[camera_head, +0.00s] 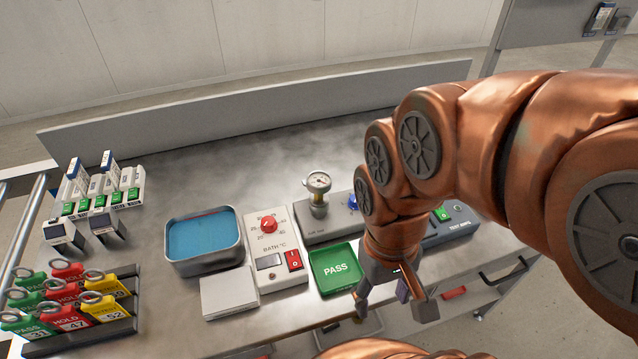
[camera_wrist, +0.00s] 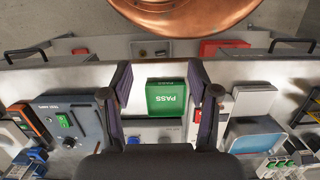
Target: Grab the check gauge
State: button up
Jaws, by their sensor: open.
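The check gauge (camera_head: 319,182), a small round dial on a brass-coloured stem, stands upright on a grey block (camera_head: 326,230) at the middle of the bench. My gripper (camera_head: 395,303) is in front of and to the right of the gauge, apart from it, fingers pointing down near the bench's front edge. It is open and empty. In the wrist view, the open fingers (camera_wrist: 159,75) frame the green PASS tray (camera_wrist: 166,97). I cannot make out the gauge there; the gripper body covers the lower middle.
Left of the gauge are a bath control box (camera_head: 268,222) with a red knob, a blue water bath (camera_head: 240,258) and a white pad (camera_head: 229,293). A rack of coloured tags (camera_head: 120,328) stands at far left. A test amps box (camera_wrist: 72,123) is beside my gripper. Bench behind the gauge is clear.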

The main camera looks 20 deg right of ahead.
aim_at(316, 201)
jog(key=k, duration=1)
jog(key=u, duration=1.4)
jog(key=i, duration=0.95)
jog(key=z, duration=1.25)
